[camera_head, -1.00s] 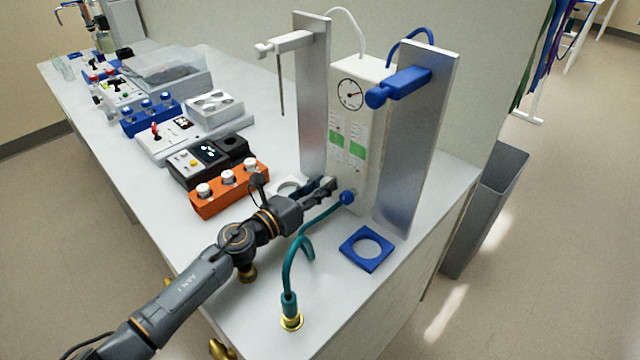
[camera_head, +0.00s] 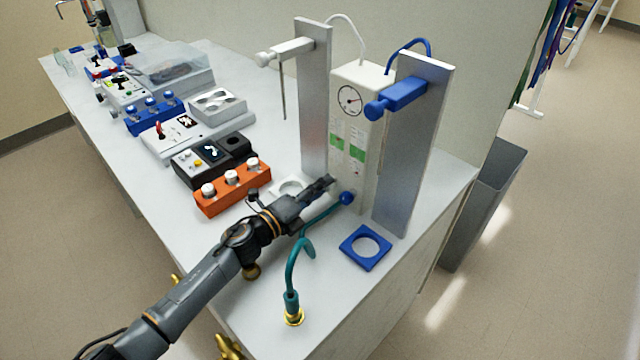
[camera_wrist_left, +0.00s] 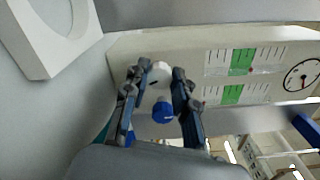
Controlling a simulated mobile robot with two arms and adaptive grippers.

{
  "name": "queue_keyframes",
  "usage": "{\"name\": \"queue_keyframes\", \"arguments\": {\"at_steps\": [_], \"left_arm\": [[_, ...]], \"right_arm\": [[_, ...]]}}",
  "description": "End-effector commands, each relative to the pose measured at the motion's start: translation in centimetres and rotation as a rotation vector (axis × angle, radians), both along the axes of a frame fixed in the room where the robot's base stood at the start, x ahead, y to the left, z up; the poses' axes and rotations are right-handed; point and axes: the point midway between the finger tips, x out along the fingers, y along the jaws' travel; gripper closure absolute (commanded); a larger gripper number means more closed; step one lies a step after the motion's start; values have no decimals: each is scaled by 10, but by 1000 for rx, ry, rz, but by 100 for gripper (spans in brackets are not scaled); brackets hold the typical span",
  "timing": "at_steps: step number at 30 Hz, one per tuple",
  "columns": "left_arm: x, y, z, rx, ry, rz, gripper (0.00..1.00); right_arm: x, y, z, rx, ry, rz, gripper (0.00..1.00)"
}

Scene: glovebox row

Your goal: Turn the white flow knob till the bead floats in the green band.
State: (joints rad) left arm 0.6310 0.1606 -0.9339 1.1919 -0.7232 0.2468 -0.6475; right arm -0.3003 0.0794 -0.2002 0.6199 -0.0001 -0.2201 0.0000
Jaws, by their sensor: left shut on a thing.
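The white flow knob (camera_wrist_left: 160,72) shows in the left wrist view, on the front of the pale flowmeter box (camera_head: 352,100). My left gripper (camera_head: 328,183) reaches the box's lower front. In the left wrist view its fingers (camera_wrist_left: 158,82) are either side of the white knob, shut on it. In the head view the gripper hides the knob. Two scales with green bands show: the left band (camera_head: 337,143) and the right band (camera_head: 356,153). In the left wrist view a small reddish spot lies by the upper scale's green band (camera_wrist_left: 242,61); its exact place is unclear. My right gripper is not in view.
A blue knob (camera_wrist_left: 163,112) sits close beside the white one, with a teal hose (camera_head: 290,270) below my gripper. Metal posts (camera_head: 415,150) flank the box. A blue ring holder (camera_head: 366,248) lies in front; an orange block (camera_head: 233,187) stands left.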

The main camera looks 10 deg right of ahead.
Motion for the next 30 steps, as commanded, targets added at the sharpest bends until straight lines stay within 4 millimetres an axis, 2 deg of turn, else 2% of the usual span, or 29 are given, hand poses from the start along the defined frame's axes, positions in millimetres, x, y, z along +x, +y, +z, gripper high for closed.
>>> {"name": "queue_keyframes", "arguments": {"at_steps": [12,28,29,30], "left_arm": [[0,0,-1,-96,145,1,100],[0,0,-1,-106,161,0,100],[0,0,-1,-106,161,0,67],[0,0,-1,-105,161,0,59]], "right_arm": [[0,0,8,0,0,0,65],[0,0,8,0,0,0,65],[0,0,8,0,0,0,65],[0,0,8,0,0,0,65]]}}
